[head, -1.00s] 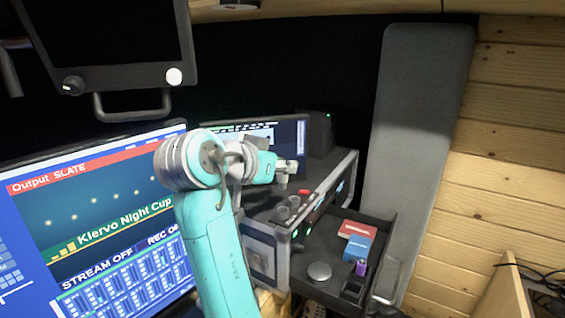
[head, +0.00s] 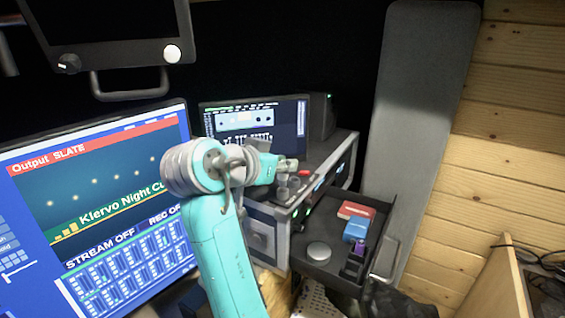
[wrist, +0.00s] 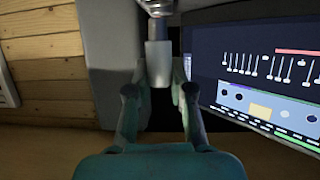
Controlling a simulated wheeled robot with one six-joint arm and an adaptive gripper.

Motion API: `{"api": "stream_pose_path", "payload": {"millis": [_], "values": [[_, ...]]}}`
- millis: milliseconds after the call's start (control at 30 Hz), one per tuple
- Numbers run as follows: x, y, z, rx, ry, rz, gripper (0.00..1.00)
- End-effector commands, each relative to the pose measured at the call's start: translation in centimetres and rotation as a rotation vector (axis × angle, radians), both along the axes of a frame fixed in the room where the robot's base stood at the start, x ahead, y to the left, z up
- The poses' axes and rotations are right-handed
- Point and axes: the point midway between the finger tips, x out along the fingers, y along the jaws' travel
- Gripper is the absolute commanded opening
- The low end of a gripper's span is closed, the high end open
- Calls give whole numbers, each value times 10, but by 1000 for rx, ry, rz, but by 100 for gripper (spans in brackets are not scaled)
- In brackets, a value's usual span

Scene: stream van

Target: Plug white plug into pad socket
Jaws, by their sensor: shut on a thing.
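My gripper (wrist: 162,90) is shut on a pale grey-white cylindrical piece (wrist: 158,62), which looks like the white plug. The piece stands out straight between the fingertips, and a shiny rounded metal part (wrist: 157,7) shows at its far end. I cannot tell whether the two touch. In the head view my gripper (head: 289,165) is low over the top of the equipment case (head: 258,212), close to grey cylindrical pieces (head: 283,191) and a red piece (head: 305,173). The plug is too small to make out there. I cannot pick out the pad socket in either view.
An open dark drawer (head: 318,272) holds a round silver disc (head: 319,251), a red box (head: 356,210), a blue box (head: 355,230) and a small purple item. A large monitor (head: 100,215) stands left, and a smaller screen (head: 258,120) stands behind my gripper.

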Motion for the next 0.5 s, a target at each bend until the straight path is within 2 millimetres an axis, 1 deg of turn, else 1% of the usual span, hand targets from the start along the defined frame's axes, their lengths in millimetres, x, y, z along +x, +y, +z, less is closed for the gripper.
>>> {"api": "stream_pose_path", "payload": {"millis": [500], "values": [[0, 0, -6, 0, 0, 0, 0]]}}
